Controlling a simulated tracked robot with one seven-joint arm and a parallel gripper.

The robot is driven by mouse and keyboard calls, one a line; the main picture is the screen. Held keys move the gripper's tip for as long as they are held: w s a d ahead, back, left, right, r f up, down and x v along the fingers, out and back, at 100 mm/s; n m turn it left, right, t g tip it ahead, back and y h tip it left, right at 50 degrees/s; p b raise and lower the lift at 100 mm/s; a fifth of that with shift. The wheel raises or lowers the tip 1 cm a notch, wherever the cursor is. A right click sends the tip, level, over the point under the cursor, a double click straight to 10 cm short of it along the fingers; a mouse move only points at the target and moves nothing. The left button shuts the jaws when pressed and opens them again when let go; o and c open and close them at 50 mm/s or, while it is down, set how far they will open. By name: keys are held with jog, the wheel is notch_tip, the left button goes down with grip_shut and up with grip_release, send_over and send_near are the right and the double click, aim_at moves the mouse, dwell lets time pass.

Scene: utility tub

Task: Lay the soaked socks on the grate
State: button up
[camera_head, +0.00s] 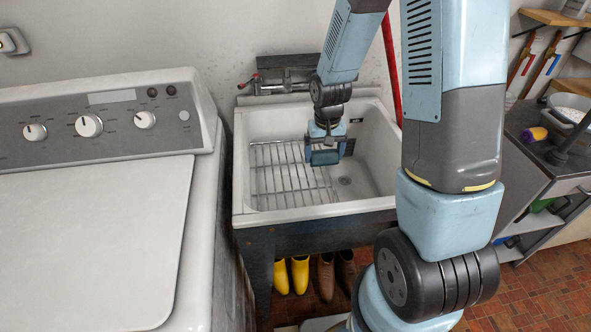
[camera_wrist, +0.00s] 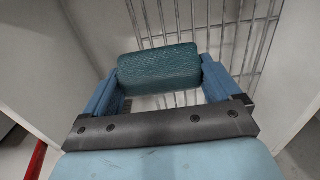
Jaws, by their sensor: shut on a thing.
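A dark teal rounded bundle (camera_head: 325,158), which I take for the socks, is between the fingers of my gripper (camera_head: 326,150). In the wrist view the bundle (camera_wrist: 158,68) spans the gap between both blue fingers, and my gripper (camera_wrist: 160,78) is shut on it. The wire grate (camera_head: 280,182) is in the left part of the white utility tub (camera_head: 241,150). The bundle is inside the tub by the grate's right side. In the wrist view the grate bars (camera_wrist: 180,18) show behind and below it. I cannot tell how large the gap to the bars is.
The tub's drain (camera_head: 345,181) lies right of the grate. A faucet (camera_head: 285,82) is on the back wall. A washing machine (camera_head: 95,220) stands left. A red pole (camera_head: 391,70) rises behind the tub's right side. Yellow boots (camera_head: 291,274) and brown boots (camera_head: 326,275) stand below.

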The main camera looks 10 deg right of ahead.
jog(key=w+a+f, duration=0.1)
jog(key=a+f, duration=0.1)
jog(key=w+a+f, duration=0.1)
jog(key=a+f, duration=0.1)
jog(key=w+a+f, duration=0.1)
jog(key=a+f, duration=0.1)
jog(key=shift+w+a, duration=0.35)
jog(key=shift+w, duration=0.05)
jog(key=shift+w+a+f, duration=0.2)
jog(key=shift+a+f, duration=0.1)
jog(key=shift+f, duration=0.15)
jog(key=shift+w+a+f, duration=0.15)
jog(key=shift+a+f, duration=0.1)
jog(key=shift+f, duration=1.7)
jog(key=o, duration=0.8)
jog(key=shift+f, duration=0.1)
